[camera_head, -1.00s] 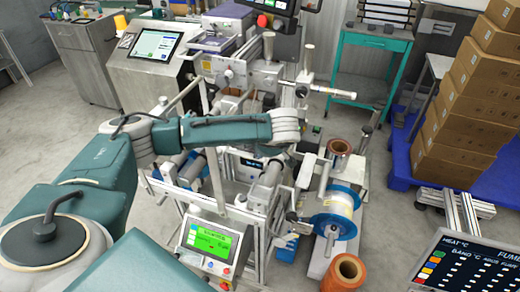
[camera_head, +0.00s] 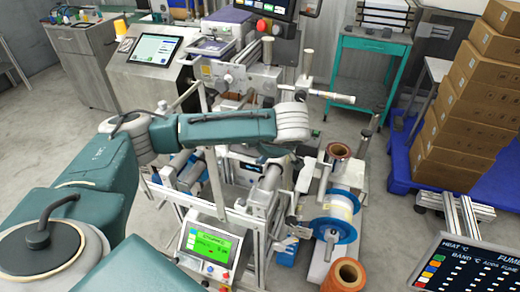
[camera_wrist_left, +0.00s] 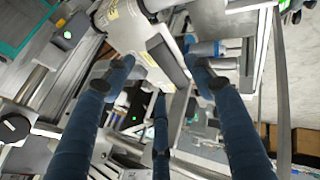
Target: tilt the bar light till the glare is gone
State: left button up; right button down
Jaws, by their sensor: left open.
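A pale housing (camera_wrist_left: 128,28) with yellow labels and a dark grey bar-shaped end (camera_wrist_left: 168,62) lies between my left fingers in the left wrist view; I cannot tell for sure that it is the bar light. My left gripper (camera_wrist_left: 158,78) has its blue fingers spread around that end, with no clear grip on it. In the head view my left arm reaches across the reel machine (camera_head: 238,222), and its wrist hides the fingers and what is under them. I cannot make out any glare. My right gripper is not in view.
A green-lit panel (camera_head: 208,244) sits at the machine's front. A blue-flanged reel (camera_head: 334,230) and copper-coloured rolls (camera_head: 347,274) stand to the right. Metal posts and rails crowd the arm. Stacked cartons (camera_head: 465,110) are at far right; open floor (camera_head: 60,130) lies left.

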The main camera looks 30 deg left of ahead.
pick_arm(q)
jog(key=v, duration=0.6)
jog(key=shift+f, duration=0.1)
